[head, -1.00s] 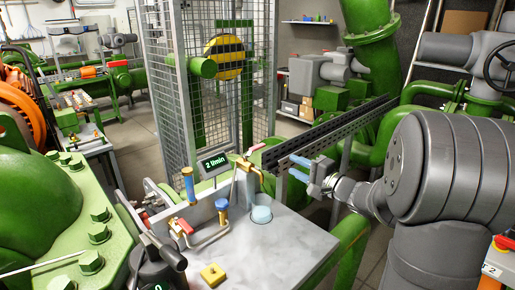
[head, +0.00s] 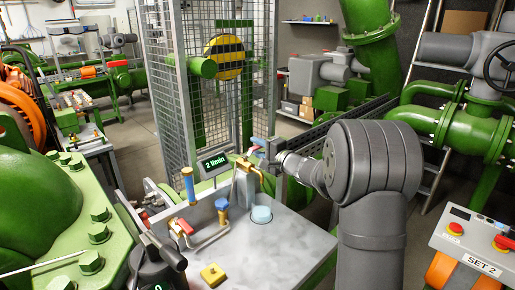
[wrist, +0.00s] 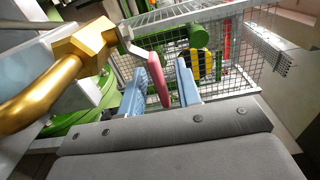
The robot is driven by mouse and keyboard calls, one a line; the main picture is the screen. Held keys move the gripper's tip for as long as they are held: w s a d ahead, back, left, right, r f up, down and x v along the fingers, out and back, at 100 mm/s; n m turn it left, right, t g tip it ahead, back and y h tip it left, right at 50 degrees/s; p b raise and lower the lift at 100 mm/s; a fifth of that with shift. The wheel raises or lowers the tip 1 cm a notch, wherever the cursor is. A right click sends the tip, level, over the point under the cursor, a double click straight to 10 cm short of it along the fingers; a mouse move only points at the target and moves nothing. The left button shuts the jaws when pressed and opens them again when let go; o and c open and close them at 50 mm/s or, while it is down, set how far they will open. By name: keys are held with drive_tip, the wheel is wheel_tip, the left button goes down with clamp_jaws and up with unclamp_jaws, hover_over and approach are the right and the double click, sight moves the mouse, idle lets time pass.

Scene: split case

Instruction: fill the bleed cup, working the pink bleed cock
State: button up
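The pink bleed cock handle (wrist: 157,78) stands on the brass cock (wrist: 85,50) in the wrist view. My gripper (wrist: 162,92) has its two blue fingers on either side of the handle, open, with a gap showing towards the right finger. In the head view my gripper (head: 266,148) is at the cock (head: 248,168), and the handle is largely hidden. The bleed cup (head: 261,214), pale blue and round, stands on the grey bench below and right of the cock. I cannot tell its fill level.
A green-lit display (head: 215,162) reads 2 l/min. A blue-topped fitting (head: 222,204) and a red-handled brass valve (head: 182,228) stand on the bench (head: 290,245). A yellow block (head: 213,275) lies at the front. A mesh cage (head: 195,90) stands behind.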

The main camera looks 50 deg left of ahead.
drive_tip(key=shift+a, duration=0.1)
clamp_jaws()
drive_tip(key=shift+d+m+t, duration=0.3)
drive_tip(key=shift+m+t, duration=0.35)
drive_tip(key=shift+t, duration=0.35)
drive_tip(key=shift+d+m+t, duration=0.3)
drive_tip(key=shift+m+t, duration=0.35)
drive_tip(key=shift+t, duration=0.35)
unclamp_jaws()
